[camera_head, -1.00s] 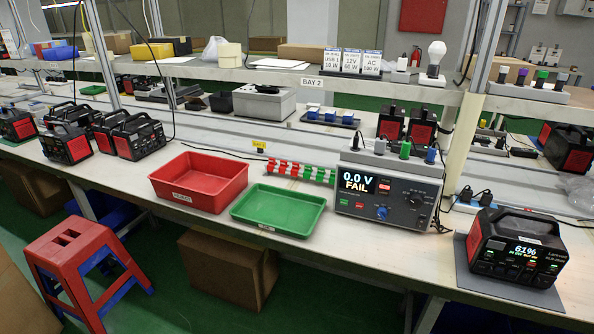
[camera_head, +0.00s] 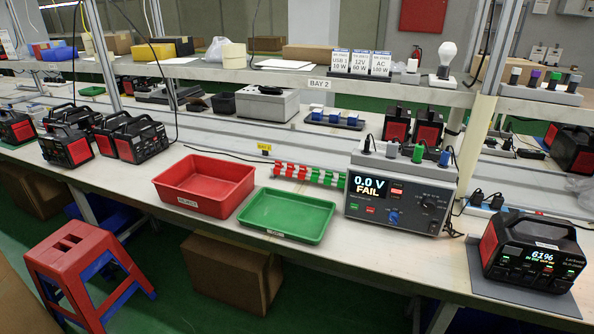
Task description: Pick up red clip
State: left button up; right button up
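Several red clips (camera_head: 290,171) stand in a row on the bench, behind the red and green trays. Green clips (camera_head: 327,178) continue the same row to the right, up to the test unit. The clips are small here, and single ones are hard to tell apart. Neither of my grippers is in the head view.
A red tray (camera_head: 246,197) and a green tray (camera_head: 245,222) lie empty in front of the clips. A test unit (camera_head: 420,205) reading 0.0 V FAIL stands right of them. A power station (camera_head: 515,228) sits on a grey mat at right. A red stool (camera_head: 72,246) stands before the bench.

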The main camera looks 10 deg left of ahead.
aim_at(303, 172)
jog(key=i+j, duration=0.15)
jog(key=j, duration=0.25)
jog(key=i+j, duration=0.15)
jog(key=j, duration=0.3)
jog(key=i+j, duration=0.15)
jog(key=j, duration=0.25)
jog(key=i+j+z, duration=0.1)
jog(key=j, duration=0.3)
jog(key=i+j, duration=0.15)
jog(key=j, duration=0.25)
jog(key=i+j, duration=0.15)
jog(key=j, duration=0.3)
jog(key=i+j, duration=0.1)
jog(key=j, duration=0.3)
jog(key=i+z, duration=0.05)
